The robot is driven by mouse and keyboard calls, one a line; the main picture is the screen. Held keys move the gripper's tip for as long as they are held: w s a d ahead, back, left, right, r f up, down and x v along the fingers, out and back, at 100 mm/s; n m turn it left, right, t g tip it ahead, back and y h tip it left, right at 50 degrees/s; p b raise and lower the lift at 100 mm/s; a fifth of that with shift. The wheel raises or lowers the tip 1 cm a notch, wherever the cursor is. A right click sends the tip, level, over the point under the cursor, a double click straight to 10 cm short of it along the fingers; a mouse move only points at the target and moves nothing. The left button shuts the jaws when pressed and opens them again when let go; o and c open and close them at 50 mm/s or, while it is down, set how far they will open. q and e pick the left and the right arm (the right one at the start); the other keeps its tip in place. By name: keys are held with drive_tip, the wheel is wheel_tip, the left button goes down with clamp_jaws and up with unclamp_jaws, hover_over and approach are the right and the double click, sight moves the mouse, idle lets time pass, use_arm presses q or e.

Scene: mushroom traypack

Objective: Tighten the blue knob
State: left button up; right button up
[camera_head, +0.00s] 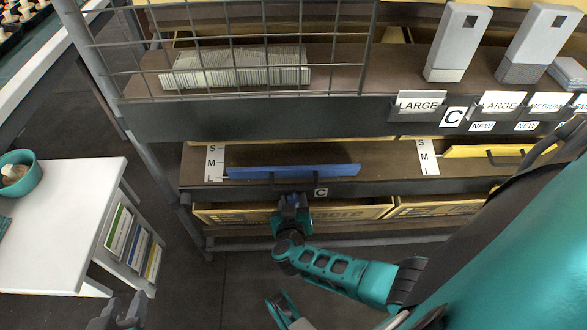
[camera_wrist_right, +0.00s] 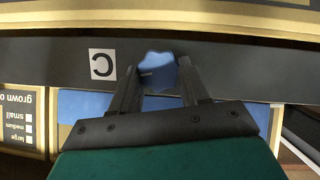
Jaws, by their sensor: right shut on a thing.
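The blue knob (camera_wrist_right: 157,72) shows in the right wrist view, a lobed blue knob on the dark shelf edge beside a "C" label (camera_wrist_right: 102,65). My right gripper (camera_wrist_right: 160,82) has its two fingers on either side of it, shut on it. In the head view, my right gripper (camera_head: 291,203) is at the front edge of the middle shelf, below the blue bar (camera_head: 300,171), and it hides the knob. My left gripper (camera_head: 121,312) is at the bottom left, partly cut off, with its fingers apart and nothing between them.
A wire mesh guard (camera_head: 240,45) and a stack of pale trays (camera_head: 236,66) are on the upper shelf. Grey dispensers (camera_head: 458,42) stand to the right. Yellow-brown boxes (camera_head: 350,212) sit below the middle shelf. A white table (camera_head: 55,215) with a teal bowl (camera_head: 18,172) is at left.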

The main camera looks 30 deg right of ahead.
drive_tip(key=c, duration=0.4)
drive_tip(key=shift+d+r+m+p, duration=0.1)
drive_tip(key=shift+r+m+p, duration=0.15)
drive_tip(key=shift+p, duration=0.35)
drive_tip(key=shift+c, duration=0.2)
drive_tip(key=shift+f+y, duration=0.1)
drive_tip(key=shift+y, duration=0.2)
use_arm(q)
drive_tip(key=shift+s+a+r, duration=0.15)
drive_tip(key=shift+a+r, duration=0.05)
drive_tip(key=shift+a, duration=0.05)
use_arm(e)
drive_tip(key=shift+f+m, duration=0.1)
drive_tip(key=shift+m, duration=0.15)
drive_tip(key=o, duration=1)
use_arm(q)
drive_tip(key=shift+r, duration=0.15)
use_arm(e)
drive_tip(key=shift+o, duration=0.3)
use_arm(q)
drive_tip(key=shift+r+p, duration=0.15)
drive_tip(key=shift+p, duration=0.15)
